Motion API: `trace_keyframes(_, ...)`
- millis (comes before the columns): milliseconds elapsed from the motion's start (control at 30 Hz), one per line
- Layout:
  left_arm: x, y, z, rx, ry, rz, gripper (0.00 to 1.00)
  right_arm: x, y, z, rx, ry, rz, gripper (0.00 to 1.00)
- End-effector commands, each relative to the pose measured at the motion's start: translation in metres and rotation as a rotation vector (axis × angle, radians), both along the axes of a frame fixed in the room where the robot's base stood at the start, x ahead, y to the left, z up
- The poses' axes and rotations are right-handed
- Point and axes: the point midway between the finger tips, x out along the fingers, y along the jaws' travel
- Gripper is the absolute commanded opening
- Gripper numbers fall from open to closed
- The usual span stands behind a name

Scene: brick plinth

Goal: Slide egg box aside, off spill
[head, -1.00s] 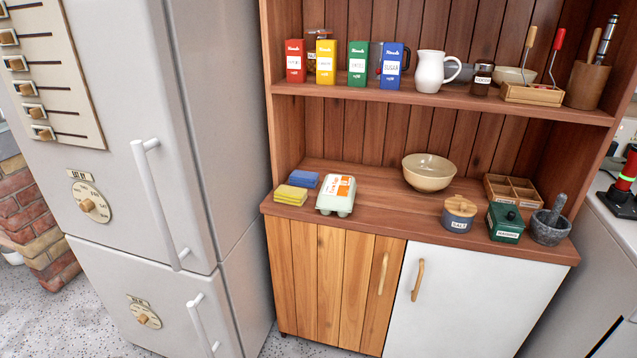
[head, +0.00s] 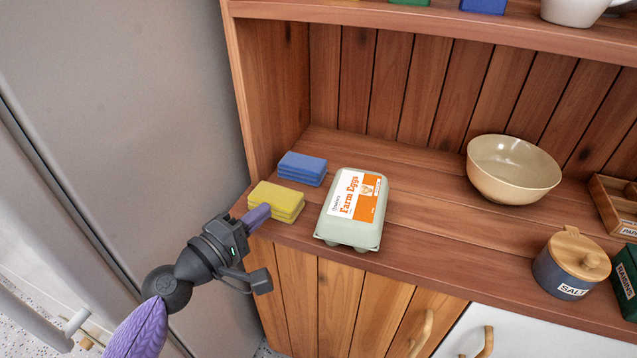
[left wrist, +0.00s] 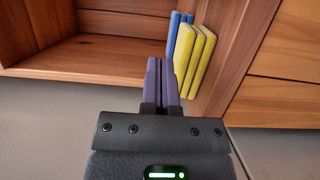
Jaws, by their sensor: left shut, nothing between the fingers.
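The egg box (head: 352,208), pale green with a white and orange "Farm Eggs" label, sits closed on the wooden counter near its front edge. No spill shows around it; whatever lies under it is hidden. My left gripper (head: 257,217) is shut and empty, its purple fingertips at the counter's front left edge, just in front of the yellow sponges and left of the egg box. In the left wrist view the shut fingers (left wrist: 162,65) point toward the sponges; the egg box is not visible there. My right gripper is not in view.
Yellow sponges (head: 276,201) and blue sponges (head: 302,168) lie stacked left of the egg box. A cream bowl (head: 512,170) stands right, with a salt jar (head: 571,264) nearer the front. The counter (head: 425,215) between egg box and bowl is clear.

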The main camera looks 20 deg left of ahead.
Motion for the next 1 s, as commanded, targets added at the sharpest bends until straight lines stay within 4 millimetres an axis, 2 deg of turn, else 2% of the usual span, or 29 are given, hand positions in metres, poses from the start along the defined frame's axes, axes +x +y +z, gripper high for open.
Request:
trace_keyframes(167, 0.035, -0.012, 0.002, 0.000, -0.003, 0.001, 0.00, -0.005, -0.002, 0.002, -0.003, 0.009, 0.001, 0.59)
trace_keyframes(400, 0.084, -0.030, -0.001, 0.002, 0.000, 0.001, 0.00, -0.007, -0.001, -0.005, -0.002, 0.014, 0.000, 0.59)
trace_keyframes(533, 0.082, -0.052, 0.003, 0.000, 0.001, -0.001, 0.00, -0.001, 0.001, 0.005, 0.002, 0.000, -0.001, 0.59)
trace_keyframes(700, 0.081, -0.067, 0.001, 0.003, 0.002, 0.000, 0.00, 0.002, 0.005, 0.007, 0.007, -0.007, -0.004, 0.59)
trace_keyframes(1000, 0.080, -0.070, -0.001, 0.004, 0.003, 0.001, 0.00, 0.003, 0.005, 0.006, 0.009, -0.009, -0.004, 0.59)
